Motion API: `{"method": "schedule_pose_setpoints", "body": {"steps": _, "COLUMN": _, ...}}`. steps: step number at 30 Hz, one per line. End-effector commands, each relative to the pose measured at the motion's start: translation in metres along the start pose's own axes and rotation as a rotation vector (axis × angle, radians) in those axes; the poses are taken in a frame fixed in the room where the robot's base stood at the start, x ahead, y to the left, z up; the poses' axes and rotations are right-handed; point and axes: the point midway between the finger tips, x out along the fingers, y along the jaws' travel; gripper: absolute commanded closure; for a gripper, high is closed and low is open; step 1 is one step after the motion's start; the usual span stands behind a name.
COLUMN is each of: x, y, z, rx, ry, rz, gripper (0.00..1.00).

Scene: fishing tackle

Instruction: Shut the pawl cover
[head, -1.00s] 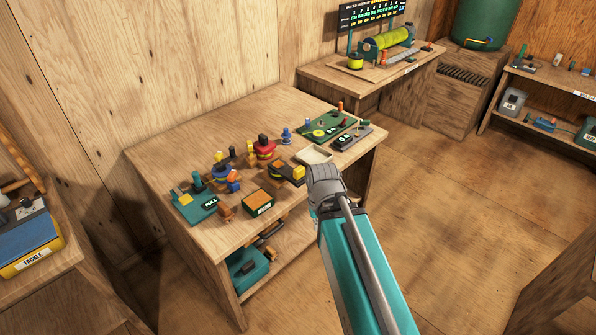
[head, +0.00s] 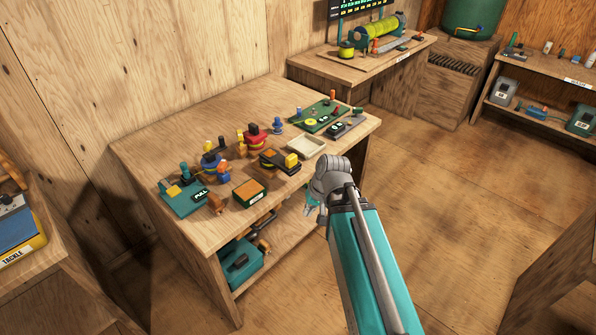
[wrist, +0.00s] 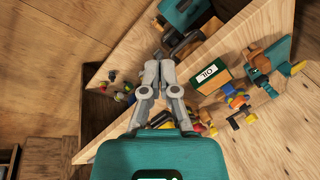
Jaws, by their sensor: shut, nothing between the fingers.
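On the workbench, a dark reel-like piece with orange and a yellow block (head: 280,160) lies between the oil box and the white tray. A red and black reel (head: 252,138) stands behind it, and a blue and black reel (head: 211,160) sits to its left. I cannot tell which part is the pawl cover or whether it is open. My gripper (wrist: 160,58) is shut and empty, beyond the bench's front edge in the wrist view. In the head view it is mostly hidden by my wrist, at the right of the bench front.
The oil box (head: 250,194) and teal PULL plate (head: 184,199) are near the front left. A white tray (head: 306,147) and green board (head: 319,117) are at the right. A teal bin (head: 238,264) sits on the shelf below. Open floor lies to the right.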

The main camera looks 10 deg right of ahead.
Motion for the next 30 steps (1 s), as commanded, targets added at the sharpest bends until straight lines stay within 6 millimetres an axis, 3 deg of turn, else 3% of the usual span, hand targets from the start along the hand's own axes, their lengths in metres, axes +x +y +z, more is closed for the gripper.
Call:
{"method": "schedule_pose_setpoints", "body": {"steps": 1, "x": 0.018, "y": 0.004, "z": -0.006, "rx": 0.02, "ry": 0.023, "rz": -0.051, "gripper": 1.0}}
{"method": "schedule_pose_setpoints", "body": {"steps": 3, "x": 0.027, "y": 0.003, "z": -0.015, "rx": 0.049, "ry": 0.061, "rz": -0.128, "gripper": 1.0}}
{"method": "schedule_pose_setpoints", "body": {"steps": 12, "x": 0.051, "y": 0.007, "z": -0.059, "rx": 0.191, "ry": 0.233, "rz": -0.454, "gripper": 1.0}}
{"method": "schedule_pose_setpoints", "body": {"steps": 20, "x": 0.054, "y": 0.028, "z": -0.098, "rx": 0.338, "ry": 0.393, "rz": -0.726, "gripper": 1.0}}
{"method": "schedule_pose_setpoints", "body": {"steps": 30, "x": 0.041, "y": 0.077, "z": -0.137, "rx": 0.535, "ry": 0.585, "rz": -1.037, "gripper": 1.0}}
